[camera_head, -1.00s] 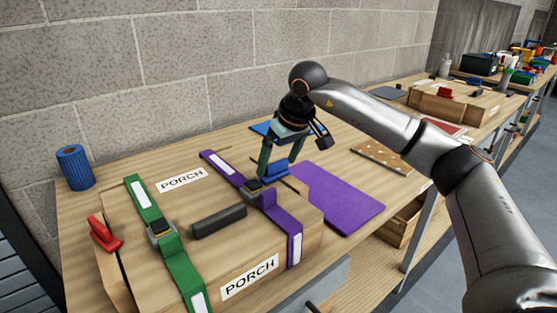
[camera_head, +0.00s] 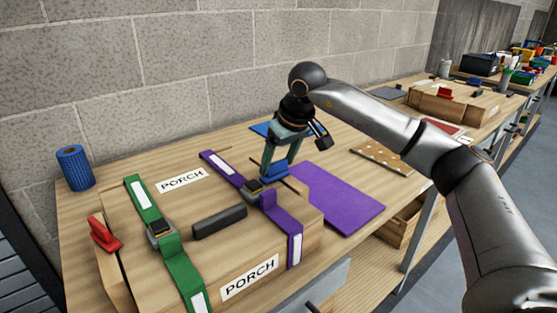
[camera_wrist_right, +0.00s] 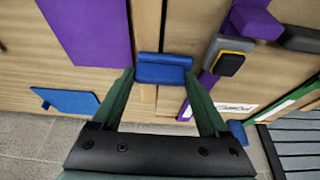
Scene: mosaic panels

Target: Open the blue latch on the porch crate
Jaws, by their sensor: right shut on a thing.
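The porch crate (camera_head: 210,282) is a wooden box with PORCH labels, on the workbench. Its blue latch (camera_head: 274,171) is at the crate's right end, beside the purple strap (camera_head: 224,167). My right gripper (camera_head: 275,168) reaches down from above and is shut on the blue latch. In the right wrist view the latch (camera_wrist_right: 163,70) lies between the two green fingertips, which partly hide its ends. A red latch (camera_head: 104,235) is on the crate's left end. My left gripper is not in view.
A green strap (camera_head: 182,272) and a dark handle (camera_head: 219,222) are on the crate lid. A purple mat (camera_head: 340,200) lies right of the crate. A blue roll (camera_head: 75,167) stands at the back left. A block wall runs behind the bench.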

